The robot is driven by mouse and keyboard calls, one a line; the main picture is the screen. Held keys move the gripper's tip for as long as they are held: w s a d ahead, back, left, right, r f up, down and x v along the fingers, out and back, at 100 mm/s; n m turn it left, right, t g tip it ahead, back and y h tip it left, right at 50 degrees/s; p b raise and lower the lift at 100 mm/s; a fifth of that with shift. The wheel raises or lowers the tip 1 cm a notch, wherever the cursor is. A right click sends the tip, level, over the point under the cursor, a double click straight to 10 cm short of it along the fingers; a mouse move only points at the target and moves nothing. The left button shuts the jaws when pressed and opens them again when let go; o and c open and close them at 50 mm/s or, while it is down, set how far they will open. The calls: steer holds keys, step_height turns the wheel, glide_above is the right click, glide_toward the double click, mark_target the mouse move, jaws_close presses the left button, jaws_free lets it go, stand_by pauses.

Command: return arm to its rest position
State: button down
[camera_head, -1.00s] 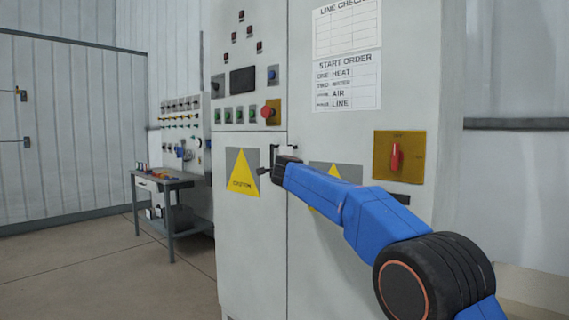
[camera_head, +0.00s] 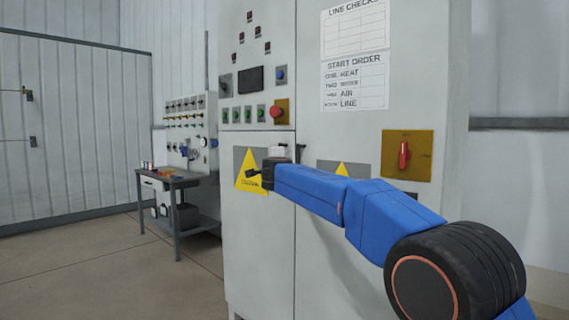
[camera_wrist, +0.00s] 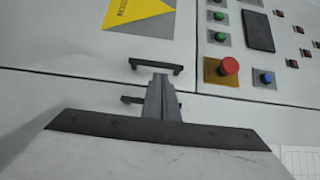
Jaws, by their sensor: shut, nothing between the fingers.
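My blue arm (camera_head: 375,212) reaches from the lower right toward the tall grey cabinet (camera_head: 312,255) in the head view. My gripper (camera_head: 259,173) is at its left end, in front of the yellow caution triangle on the cabinet's left door. In the wrist view my gripper (camera_wrist: 161,84) has its fingers together with nothing between them. Its tips show near a black door handle (camera_wrist: 156,66); I cannot tell whether they touch it. A second dark handle or bar shows partly hidden behind the fingers.
The cabinet carries a red push button (camera_head: 276,111), a red rotary switch (camera_head: 404,155) on a yellow plate, and a start-order sheet (camera_head: 355,81). A workbench (camera_head: 172,183) with small items stands at the left. The floor (camera_head: 80,270) at the lower left is clear.

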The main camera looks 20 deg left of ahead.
steer(key=shift+s+a, duration=0.85)
steer(key=shift+s, duration=1.35)
steer(key=s+d+r+n+y, duration=0.1)
steer(key=d+r+n, duration=0.2)
steer(key=d, duration=0.5)
steer(key=d+r+n+y, duration=0.1)
steer(key=d+r+n, duration=0.1)
steer(key=d, duration=0.7)
steer(key=s+d+f+n+g, duration=0.25)
steer(key=s+d, duration=0.25)
steer(key=d, duration=0.4)
steer(key=s+d+f+n+g, duration=0.1)
steer(key=s+d+f+n, duration=0.3)
steer(key=d, duration=0.5)
steer(key=s+d+f+n+g+h, duration=0.1)
steer(key=s+d+f+g+h, duration=0.3)
steer(key=s+d+f, duration=1.3)
steer(key=s+d+f+n+g+h, duration=0.1)
steer(key=s+d+f+g+h, duration=0.3)
steer(key=s+d+f, duration=1.4)
steer(key=s+d+h, duration=0.1)
steer(key=s, duration=0.5)
steer(key=shift+s+d, duration=0.15)
steer(key=shift+d, duration=0.05)
